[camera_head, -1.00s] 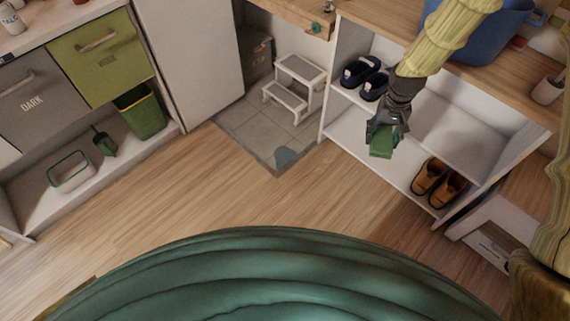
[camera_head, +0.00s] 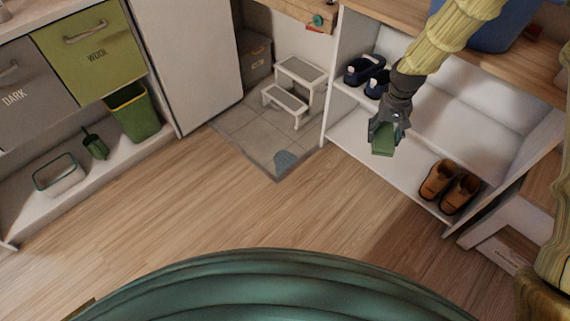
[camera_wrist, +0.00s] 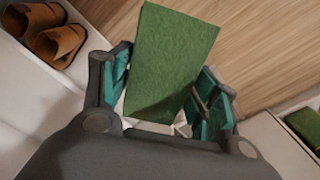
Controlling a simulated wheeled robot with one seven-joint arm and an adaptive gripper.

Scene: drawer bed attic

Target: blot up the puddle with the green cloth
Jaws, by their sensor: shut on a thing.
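My gripper (camera_head: 385,138) is shut on the green cloth (camera_head: 383,147), a flat rectangular piece, in front of the white shoe shelf. In the wrist view the cloth (camera_wrist: 168,60) sticks out between the fingers of my gripper (camera_wrist: 163,95), over wooden floor. The puddle (camera_head: 285,160) is a small blue-grey patch on the grey tiles near their front corner. It lies to the left of my gripper in the head view, well apart from the cloth. The puddle does not show in the wrist view.
A white step stool (camera_head: 295,92) stands on the tiles behind the puddle. The shoe shelf (camera_head: 335,125) holds dark shoes and brown shoes (camera_head: 449,187). A green bin (camera_head: 133,110) and a glass box (camera_head: 60,175) stand at the left. The wooden floor (camera_head: 215,205) is clear.

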